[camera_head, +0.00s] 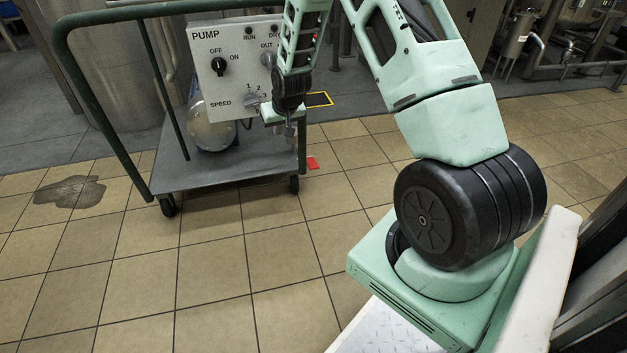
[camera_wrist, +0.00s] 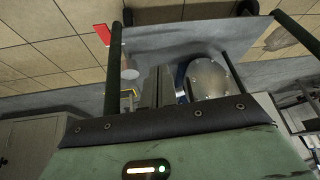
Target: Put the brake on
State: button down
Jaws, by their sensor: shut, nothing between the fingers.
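A green-framed pump cart (camera_head: 245,165) with a grey deck stands at the left in the head view. A small flat red piece (camera_head: 312,163), perhaps the brake pedal, sticks out low at the cart's right edge, above the floor. It shows as a red bar in the wrist view (camera_wrist: 102,34). Whether it is up or down I cannot tell. My gripper (camera_head: 290,132) is shut and empty, in front of the right part of the cart, above and to the left of the red piece. In the wrist view my fingers (camera_wrist: 158,86) point toward the deck (camera_wrist: 185,40).
The cart carries a pump panel (camera_head: 232,65) with knobs and a silver motor (camera_head: 211,125). Its green handle frame (camera_head: 100,105) rises at the left. A dark wet patch (camera_head: 70,191) lies on the tiles at left. The tiled floor (camera_head: 260,265) before the cart is clear.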

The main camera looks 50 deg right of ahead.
jog(key=m+h+b, duration=0.2)
jog(key=b, duration=0.5)
send_near(314, 168)
notch_tip(314, 168, up, 3)
jog(key=shift+w+d+f, duration=0.15)
jog(key=shift+w+d, duration=0.1)
jog(key=shift+d, duration=0.1)
jog(key=b+x, duration=0.5)
jog(key=x, duration=0.3)
jog(key=shift+w+f, duration=0.25)
jog(key=shift+f, duration=0.05)
jog(key=shift+w+d+f+b, duration=0.3)
jog(key=shift+w+f+b, duration=0.1)
jog(key=shift+f+b, duration=0.1)
jog(key=shift+f+t, duration=0.1)
jog(key=shift+t, duration=0.2)
jog(key=shift+s+a+f+t+h, duration=0.2)
jog(key=shift+s+f+t+h, duration=0.15)
jog(key=shift+f+t, duration=0.3)
jog(key=shift+s+a+f+t+h, duration=0.25)
jog(key=shift+f+t+h, duration=0.2)
jog(key=shift+f+t, duration=0.15)
jog(key=shift+s+f+p, duration=0.1)
jog(key=shift+f+p, duration=0.65)
jog(key=shift+f, duration=1.1)
